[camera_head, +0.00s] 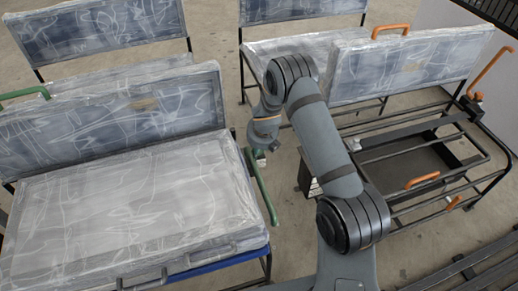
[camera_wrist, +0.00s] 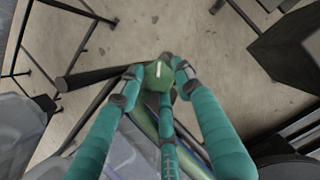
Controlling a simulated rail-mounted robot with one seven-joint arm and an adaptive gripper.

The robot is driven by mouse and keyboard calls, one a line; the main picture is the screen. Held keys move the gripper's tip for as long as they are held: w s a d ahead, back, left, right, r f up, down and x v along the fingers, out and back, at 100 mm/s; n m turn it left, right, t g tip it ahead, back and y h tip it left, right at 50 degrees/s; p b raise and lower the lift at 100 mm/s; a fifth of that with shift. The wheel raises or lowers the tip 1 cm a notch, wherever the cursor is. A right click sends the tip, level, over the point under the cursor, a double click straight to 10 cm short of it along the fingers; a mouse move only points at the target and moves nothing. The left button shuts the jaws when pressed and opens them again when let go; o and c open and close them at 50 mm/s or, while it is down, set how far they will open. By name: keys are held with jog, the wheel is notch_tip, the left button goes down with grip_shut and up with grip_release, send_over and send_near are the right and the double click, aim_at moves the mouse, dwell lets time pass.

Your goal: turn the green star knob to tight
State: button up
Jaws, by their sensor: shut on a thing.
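The green knob (camera_wrist: 157,76) shows in the wrist view between my fingertips, with a short pale mark on its top that runs nearly up and down. My gripper (camera_wrist: 156,88) has teal fingers with dark tips, and they are closed around the knob from the left, the right and below. The fingertips hide most of the knob's rim, so its star shape is hard to make out. In the head view my gripper (camera_head: 261,145) points down beside the right edge of the front left seat, and the knob there is hidden or too small to tell.
A green armrest (camera_head: 262,190) runs just below my gripper along the plastic-wrapped front left seat (camera_head: 125,215). At right stands a bare black seat frame (camera_head: 440,150) with orange handles (camera_head: 422,180). More wrapped seats stand behind. Open floor shows between the rows.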

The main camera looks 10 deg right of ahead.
jog(key=shift+w+r+m, duration=0.1)
jog(key=shift+m, duration=0.2)
jog(key=o, duration=1)
jog(key=shift+o, duration=0.7)
